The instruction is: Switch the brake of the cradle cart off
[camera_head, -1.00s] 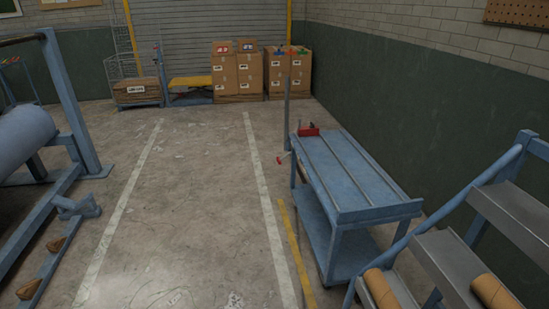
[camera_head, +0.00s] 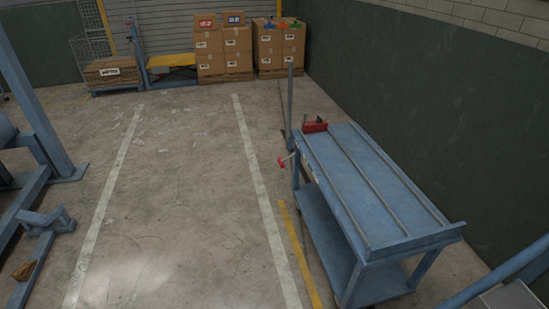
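A blue two-level cart (camera_head: 375,185) with long rails along its top stands right of the middle; it looks like the cradle cart. A small red-tipped lever (camera_head: 284,161) sticks out at its far left corner, beside a grey upright post (camera_head: 290,100). I cannot tell the lever's setting. A red block-like item (camera_head: 314,126) sits on the far end of the cart top. Neither of my grippers is in view.
Stacked cartons (camera_head: 223,50) and a wire cage (camera_head: 105,68) stand at the back. A blue frame (camera_head: 35,110) is at the left. The dark green wall (camera_head: 430,110) runs close behind the cart. The floor between the white lines (camera_head: 180,190) is clear.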

